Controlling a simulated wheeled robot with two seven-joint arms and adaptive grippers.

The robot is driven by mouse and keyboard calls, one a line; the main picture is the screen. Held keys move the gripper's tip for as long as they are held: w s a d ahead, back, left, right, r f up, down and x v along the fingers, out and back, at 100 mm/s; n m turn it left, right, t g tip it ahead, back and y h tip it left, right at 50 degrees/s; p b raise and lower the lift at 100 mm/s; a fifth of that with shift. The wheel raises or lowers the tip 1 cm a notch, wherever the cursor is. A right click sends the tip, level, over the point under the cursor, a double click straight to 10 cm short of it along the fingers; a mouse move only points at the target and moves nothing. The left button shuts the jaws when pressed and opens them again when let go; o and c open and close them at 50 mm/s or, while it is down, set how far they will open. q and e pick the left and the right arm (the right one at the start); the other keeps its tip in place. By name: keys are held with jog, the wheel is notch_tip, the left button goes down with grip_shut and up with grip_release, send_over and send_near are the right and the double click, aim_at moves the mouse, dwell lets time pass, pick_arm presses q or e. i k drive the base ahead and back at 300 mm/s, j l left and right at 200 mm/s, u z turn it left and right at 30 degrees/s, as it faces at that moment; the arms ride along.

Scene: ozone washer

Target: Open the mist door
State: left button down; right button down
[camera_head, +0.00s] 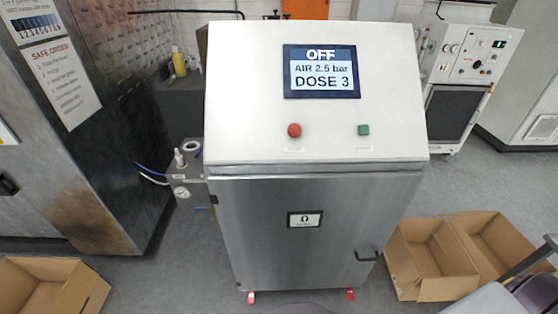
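The grey metal door (300,235) fills the front of the cabinet in the middle of the head view. It looks shut, flush under the sloped panel. Its black handle (367,256) is at the lower right of the door, and hinges show along its left edge. A small dark-framed label (305,220) is on the door. The display (321,72) above reads OFF, AIR 2.5 bar, DOSE 3. Neither gripper shows. Grey and dark parts at the lower right edge seem to be my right arm, with no fingertips visible.
An open cardboard box (432,262) stands on the floor right of the door, near the handle side. Another box (78,285) is at the lower left. A gauge unit (183,190) sits left of the cabinet. A red button (294,130) and green button (363,130) are on the panel.

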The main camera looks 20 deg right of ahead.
aim_at(300, 231)
jog(key=z, duration=1.05)
